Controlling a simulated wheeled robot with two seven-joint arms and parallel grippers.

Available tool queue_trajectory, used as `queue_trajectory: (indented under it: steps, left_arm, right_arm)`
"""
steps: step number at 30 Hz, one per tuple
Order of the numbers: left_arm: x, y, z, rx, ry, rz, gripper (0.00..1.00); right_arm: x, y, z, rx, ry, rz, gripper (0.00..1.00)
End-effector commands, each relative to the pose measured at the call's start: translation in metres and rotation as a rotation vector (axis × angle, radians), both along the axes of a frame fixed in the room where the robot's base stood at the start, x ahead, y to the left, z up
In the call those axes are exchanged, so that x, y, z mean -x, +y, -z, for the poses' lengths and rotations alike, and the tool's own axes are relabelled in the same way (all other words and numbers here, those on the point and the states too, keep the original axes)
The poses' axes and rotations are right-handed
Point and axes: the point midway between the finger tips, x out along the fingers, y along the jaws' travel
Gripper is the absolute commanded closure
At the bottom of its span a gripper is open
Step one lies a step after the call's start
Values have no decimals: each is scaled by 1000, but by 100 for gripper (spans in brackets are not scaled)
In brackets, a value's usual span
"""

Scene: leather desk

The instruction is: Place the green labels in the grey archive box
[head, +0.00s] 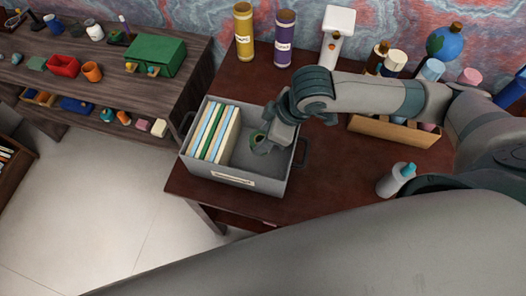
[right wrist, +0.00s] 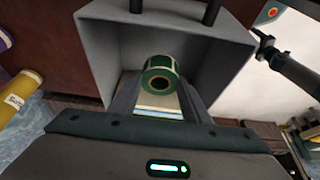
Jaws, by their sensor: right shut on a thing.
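The grey archive box (head: 275,180) stands on the dark red desk, with a label plate on its front wall and a row of upright folders (head: 213,132) in its left part. The green labels, a green roll (head: 260,144), are in the open right part of the box, partly covered by my right gripper (head: 268,137) in the head view. In the right wrist view the green roll (right wrist: 160,76) shows between the fingertips, its round end facing the camera, inside the box walls (right wrist: 98,50). My right gripper is shut on it. Whether the roll touches the box floor is unclear. My left gripper is not visible.
A yellow tube (head: 243,32) and a purple tube (head: 284,38) stand behind the box. A wooden tray (head: 390,131) with bottles lies to the right, partly behind my right arm. A grey bottle (head: 390,184) stands front right. A cluttered shelf (head: 120,90) is at left.

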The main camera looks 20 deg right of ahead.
Motion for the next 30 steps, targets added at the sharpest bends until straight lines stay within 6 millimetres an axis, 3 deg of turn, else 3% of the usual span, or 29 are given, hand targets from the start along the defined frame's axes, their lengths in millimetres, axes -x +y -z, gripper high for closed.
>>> queue_trajectory:
  steps: [7,20,30]
  left_arm:
    - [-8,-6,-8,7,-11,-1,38]
    - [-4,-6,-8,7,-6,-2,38]
    - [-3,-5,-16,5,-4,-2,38]
  right_arm:
    - [1,-1,35,2,3,1,79]
    - [0,0,43,1,1,1,79]
    - [1,0,76,1,2,1,79]
